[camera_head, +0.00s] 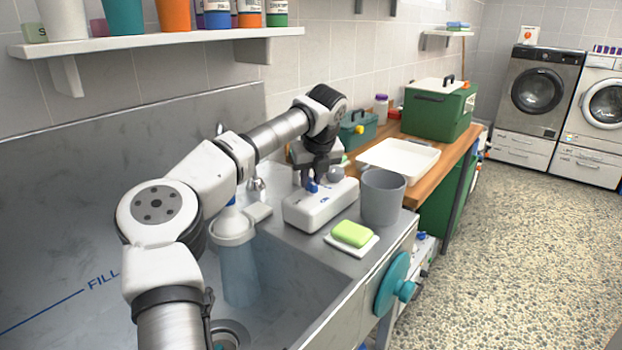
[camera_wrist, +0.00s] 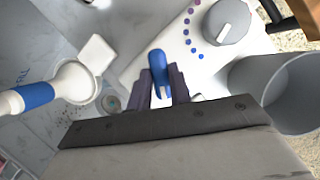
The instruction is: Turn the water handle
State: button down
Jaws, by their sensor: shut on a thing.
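The water handle is a small blue lever (camera_wrist: 158,66) on a white box-shaped unit (camera_head: 305,211) beside the sink. My gripper (camera_wrist: 163,85) points down over the unit, with its two dark fingers shut on the blue lever, one on each side. In the head view my gripper (camera_head: 314,181) is at the left part of the unit's top, and a bit of blue shows between the fingertips. A grey round knob (camera_wrist: 227,20) with a white bar and an arc of blue to red dots is on the same unit, apart from the gripper.
A grey cup (camera_head: 382,199) stands just right of the unit. A green sponge on a white dish (camera_head: 365,246) lies in front of it. A shelf (camera_head: 150,43) with containers hangs above.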

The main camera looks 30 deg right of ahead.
dwell(0.4)
jog(key=c, duration=1.3)
grip_release()
jog(key=b+v, duration=0.1)
jog(key=v, duration=1.3)
